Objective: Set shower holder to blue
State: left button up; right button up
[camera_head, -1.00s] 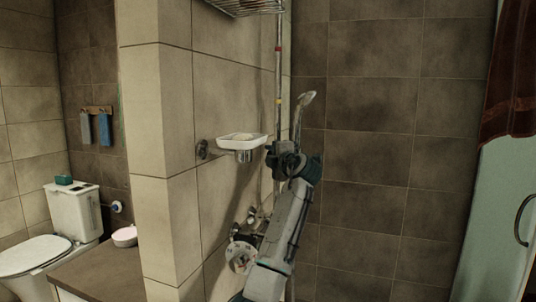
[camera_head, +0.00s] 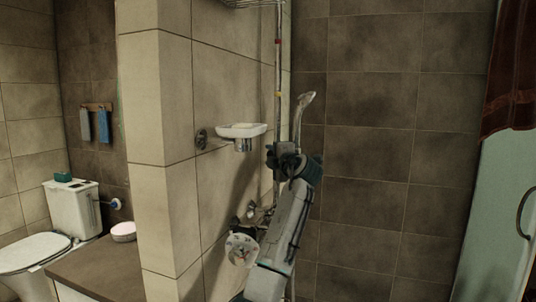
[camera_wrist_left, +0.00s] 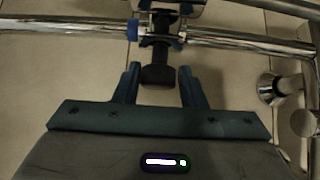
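The shower rail (camera_head: 278,60) is a thin vertical chrome pole with a red band (camera_head: 278,42) and a yellow band (camera_head: 278,94). The shower head (camera_head: 305,98) stands up beside it in the holder, which is mostly hidden behind my left gripper (camera_head: 283,160). In the left wrist view, the rail (camera_wrist_left: 60,24) runs across the picture, with a blue band (camera_wrist_left: 132,29) close to the left of the holder's dark knob (camera_wrist_left: 157,75). My left gripper (camera_wrist_left: 159,72) is open around the knob, one finger on each side, with small gaps visible. My right gripper is not in view.
A white soap dish (camera_head: 241,130) sticks out from the tiled wall left of the rail. A chrome mixer (camera_head: 242,248) is below, partly behind my left arm. A counter (camera_head: 105,270) and toilet (camera_head: 40,250) are at left. A glass panel (camera_head: 498,210) is at right.

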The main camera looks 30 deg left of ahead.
pick_arm(q)
jog(key=shift+o, duration=0.9)
jog(key=shift+w+d+f, duration=0.1)
jog(key=shift+w+f, duration=0.05)
jog(key=shift+w, duration=0.25)
jog(key=shift+s+d, duration=0.15)
jog(key=shift+s, duration=0.15)
jog(key=b+v, duration=0.2)
jog(key=v, duration=0.8)
jog(key=shift+d, duration=0.2)
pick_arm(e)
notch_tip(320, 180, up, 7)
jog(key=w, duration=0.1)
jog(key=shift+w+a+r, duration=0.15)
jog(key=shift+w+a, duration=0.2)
pick_arm(q)
jog(key=shift+w, duration=0.1)
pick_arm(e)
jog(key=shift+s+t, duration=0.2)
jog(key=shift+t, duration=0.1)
